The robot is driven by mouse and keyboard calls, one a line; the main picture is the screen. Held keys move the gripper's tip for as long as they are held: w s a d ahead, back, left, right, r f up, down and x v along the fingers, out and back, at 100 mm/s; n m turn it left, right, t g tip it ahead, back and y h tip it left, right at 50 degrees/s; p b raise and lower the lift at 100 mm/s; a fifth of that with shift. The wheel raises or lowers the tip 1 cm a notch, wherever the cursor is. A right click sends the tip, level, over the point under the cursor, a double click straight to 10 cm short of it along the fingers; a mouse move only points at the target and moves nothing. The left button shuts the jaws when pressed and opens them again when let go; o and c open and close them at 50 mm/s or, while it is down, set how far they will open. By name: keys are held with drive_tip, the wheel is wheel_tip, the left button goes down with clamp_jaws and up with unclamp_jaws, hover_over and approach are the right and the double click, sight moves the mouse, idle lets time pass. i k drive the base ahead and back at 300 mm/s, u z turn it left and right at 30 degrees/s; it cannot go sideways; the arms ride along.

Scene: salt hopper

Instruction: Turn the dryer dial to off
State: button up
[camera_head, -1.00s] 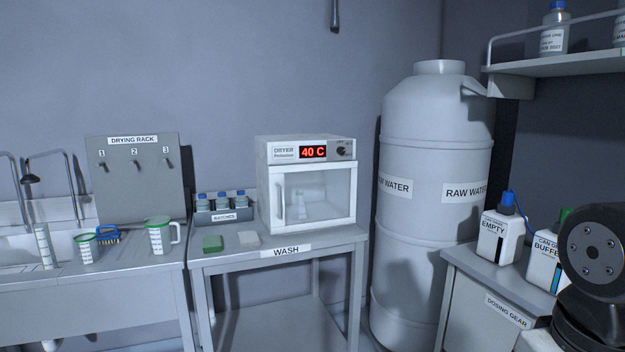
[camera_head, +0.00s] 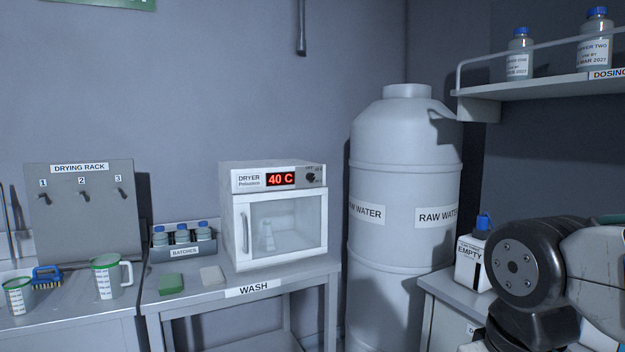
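The dryer (camera_head: 280,213) is a white box with a glass door, standing on the WASH table in the middle of the view. Its display (camera_head: 280,179) reads 40 C in red. The dark round dial (camera_head: 310,178) sits right of the display; its small markings are too small to read. The door is shut and a small clear flask (camera_head: 267,235) stands inside. My arm shows at the lower right, well apart from the dryer. My gripper is not in view.
The WASH table (camera_head: 252,290) also holds a green sponge (camera_head: 172,284), a pale block (camera_head: 212,275) and a BATCHES rack (camera_head: 183,252). A large RAW WATER tank (camera_head: 405,240) stands right of the dryer. A shelf (camera_head: 530,88) juts out at the upper right.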

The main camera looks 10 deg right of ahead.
sight(311, 177)
drive_tip(key=u, duration=0.25)
drive_tip(key=i, duration=1.25)
drive_tip(key=z, duration=0.35)
